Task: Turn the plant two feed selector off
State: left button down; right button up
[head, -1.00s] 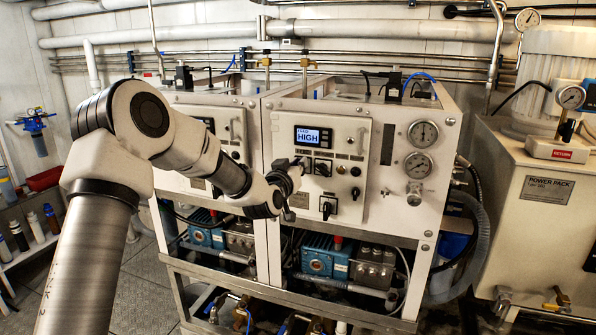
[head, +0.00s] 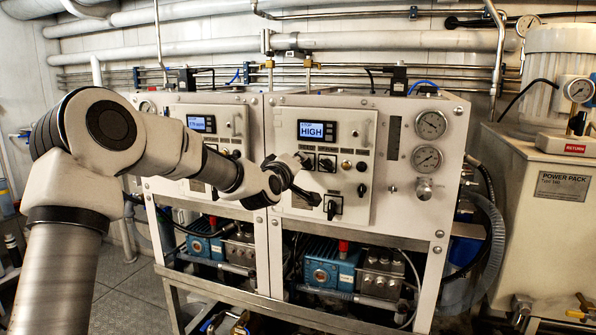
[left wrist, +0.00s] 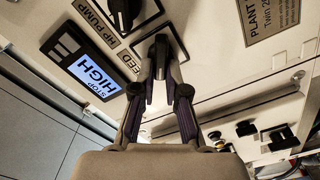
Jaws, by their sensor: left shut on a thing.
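The plant two panel (head: 350,205) is on the right-hand unit, with a lit display (head: 316,131) reading STOP HIGH. The display also shows in the left wrist view (left wrist: 90,75). The feed selector (left wrist: 161,45) is a black knob on a square plate, beside a partly hidden FEED label. My left gripper (left wrist: 161,80) has its two fingers closed in on either side of this knob. In the head view, my left gripper (head: 297,166) is against the panel just below the display and largely hides the selector. My right gripper is out of view.
The HP pump selector (left wrist: 124,12) is close beside the feed selector. A larger black rotary switch (head: 333,206) sits lower on the panel. Gauges (head: 427,158) are to the right.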

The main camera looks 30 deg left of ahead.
pick_arm(q)
jog(key=shift+r+n, duration=0.25)
jog(key=shift+n, duration=0.15)
jog(key=c, duration=1.2)
grip_release()
jog(key=shift+w+f+b, duration=0.2)
jog(key=shift+f+b, duration=0.1)
jog(key=v, duration=1.2)
jog(key=shift+a, duration=0.1)
